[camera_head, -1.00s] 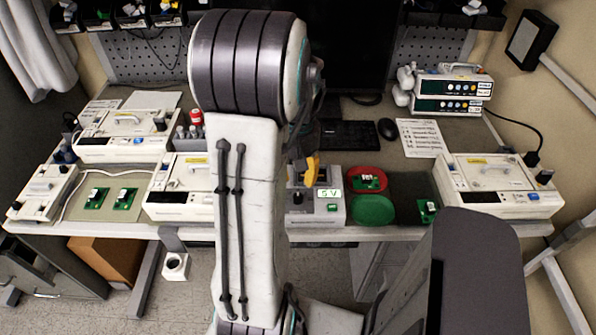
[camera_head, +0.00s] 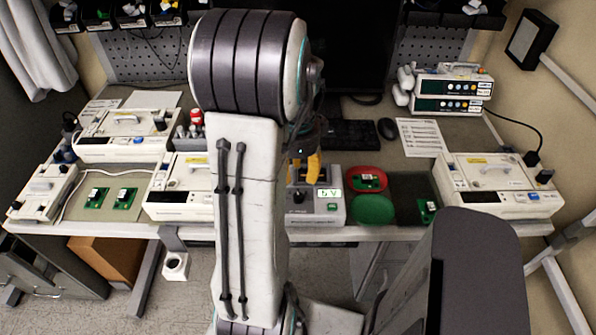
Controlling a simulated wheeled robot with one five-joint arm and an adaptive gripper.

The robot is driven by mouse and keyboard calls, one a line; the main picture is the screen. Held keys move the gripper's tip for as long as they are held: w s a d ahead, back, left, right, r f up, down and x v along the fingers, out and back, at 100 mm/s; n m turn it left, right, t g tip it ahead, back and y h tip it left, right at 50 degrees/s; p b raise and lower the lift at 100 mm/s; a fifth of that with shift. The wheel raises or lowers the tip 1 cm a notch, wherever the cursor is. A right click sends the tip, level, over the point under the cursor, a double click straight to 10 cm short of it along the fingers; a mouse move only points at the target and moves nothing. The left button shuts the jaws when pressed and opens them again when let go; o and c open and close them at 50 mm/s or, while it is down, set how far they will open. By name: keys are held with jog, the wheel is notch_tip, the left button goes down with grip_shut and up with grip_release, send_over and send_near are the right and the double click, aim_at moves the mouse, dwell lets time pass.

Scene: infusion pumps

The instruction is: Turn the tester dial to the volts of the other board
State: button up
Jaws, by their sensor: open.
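The tester (camera_head: 318,208) is a grey box at the front middle of the bench. Its small lit display (camera_head: 329,193) seems to read 5 V. Its dark dial (camera_head: 298,196) shows at the left of its face, beside my arm. My gripper (camera_head: 305,172) has yellow fingertips and is open just above the tester's back left, partly hidden by my arm. I cannot tell whether it touches anything. One green board (camera_head: 368,181) lies in the red tray (camera_head: 353,173). Another green board (camera_head: 427,209) lies on the bench to the right.
A green round tray (camera_head: 372,211) sits right of the tester. White pumps (camera_head: 497,187) stand on both sides. A keyboard (camera_head: 352,134) and mouse (camera_head: 387,128) lie behind. A paper sheet (camera_head: 420,138) lies right of the mouse.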

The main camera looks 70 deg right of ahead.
aim_at(298, 196)
jog(key=shift+f+m+b, duration=0.3)
jog(key=shift+f+b, duration=0.05)
jog(key=shift+f, duration=0.1)
jog(key=shift+o, duration=0.2)
notch_tip(298, 196, down, 6)
jog(key=b, duration=0.5)
jog(key=shift+r, duration=0.1)
grip_shut()
